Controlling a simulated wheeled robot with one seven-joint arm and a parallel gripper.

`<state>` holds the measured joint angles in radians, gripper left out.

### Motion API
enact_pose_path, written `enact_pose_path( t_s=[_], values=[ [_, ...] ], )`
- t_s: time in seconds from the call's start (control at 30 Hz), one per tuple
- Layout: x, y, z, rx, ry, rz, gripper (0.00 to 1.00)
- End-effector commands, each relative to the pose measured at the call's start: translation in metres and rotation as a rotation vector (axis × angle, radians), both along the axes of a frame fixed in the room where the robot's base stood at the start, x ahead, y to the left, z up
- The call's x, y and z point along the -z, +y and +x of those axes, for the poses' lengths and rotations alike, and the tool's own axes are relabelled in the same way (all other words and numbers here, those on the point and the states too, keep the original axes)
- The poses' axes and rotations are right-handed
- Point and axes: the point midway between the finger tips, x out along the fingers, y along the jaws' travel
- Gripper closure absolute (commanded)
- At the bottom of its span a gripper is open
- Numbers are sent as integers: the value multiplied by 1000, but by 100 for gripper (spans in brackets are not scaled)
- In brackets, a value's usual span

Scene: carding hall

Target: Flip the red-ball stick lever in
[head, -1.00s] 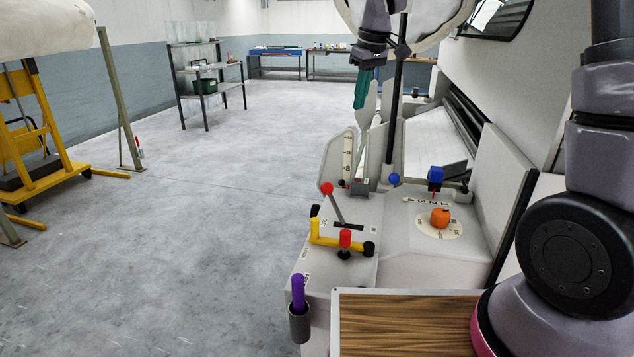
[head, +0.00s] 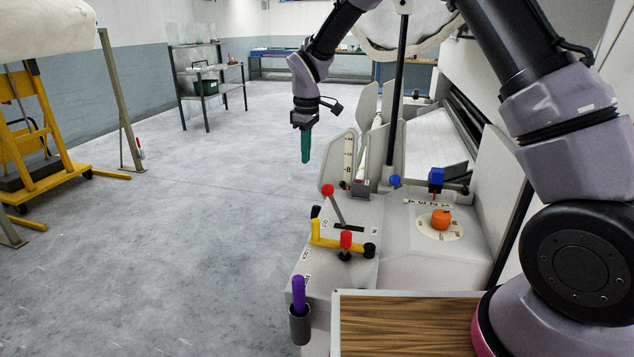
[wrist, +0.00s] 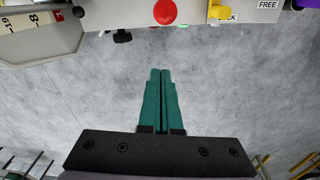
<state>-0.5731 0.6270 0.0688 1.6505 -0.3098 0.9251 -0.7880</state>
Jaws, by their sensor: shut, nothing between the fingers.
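The red-ball stick lever (head: 328,190) stands on the grey machine console in the head view. Its thin grey stick leans up and to the left from a dark slot marked with letters. The red ball also shows at the top edge of the wrist view (wrist: 164,12). My gripper (head: 305,160) has green fingers pointing down, above and to the left of the ball in the head picture, apart from it. In the wrist view the two fingers (wrist: 160,72) are together with nothing between them, over the floor, with the ball ahead of their tips.
A yellow crank handle (head: 316,230) and a red-topped knob (head: 346,239) sit close to the lever. A blue ball (head: 394,180), an orange dial knob (head: 441,218) and a purple handle (head: 298,292) are also on the console.

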Motion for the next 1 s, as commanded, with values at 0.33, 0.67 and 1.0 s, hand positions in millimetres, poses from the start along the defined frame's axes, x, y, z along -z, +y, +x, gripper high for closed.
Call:
enact_pose_path(
  t_s=[0.33,0.67,1.0],
  values=[
    [43,1,2,0,3,-2,100],
    [97,-5,4,4,-1,1,100],
    [88,-32,-7,2,0,0,100]
  ],
)
